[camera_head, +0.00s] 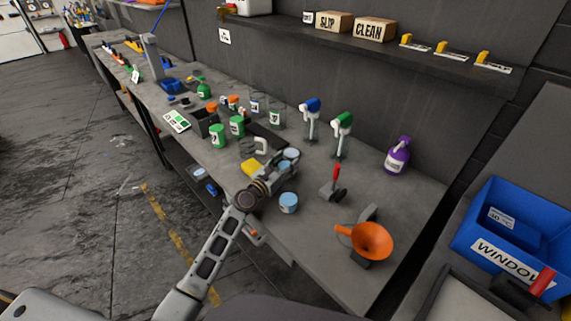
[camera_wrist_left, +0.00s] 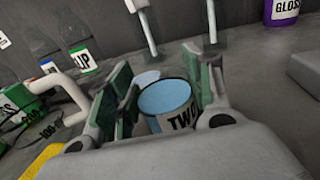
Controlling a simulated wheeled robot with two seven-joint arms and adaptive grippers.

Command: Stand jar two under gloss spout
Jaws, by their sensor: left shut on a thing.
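Jar two (camera_wrist_left: 168,104), a short jar with blue contents and a dark "TWO" label, sits upright between the fingers of my left gripper (camera_wrist_left: 160,100). In the head view my left gripper (camera_head: 280,172) is shut on it (camera_head: 284,166) low over the bench, and its fingers partly hide it. Two spouts stand behind on grey posts, one with a blue head (camera_head: 312,105) and one with a green head (camera_head: 343,123). I cannot read which is gloss. A purple bottle (camera_head: 397,160) to their right reads "GLOSS" in the left wrist view (camera_wrist_left: 284,9). My right gripper is not in view.
Another blue-topped jar (camera_head: 291,153) stands just behind the held one, and a third (camera_head: 288,203) in front. A red-handled tool (camera_head: 334,184) and an orange funnel (camera_head: 371,241) are to the right. A yellow sponge (camera_head: 251,168) and green containers (camera_head: 218,135) are left.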

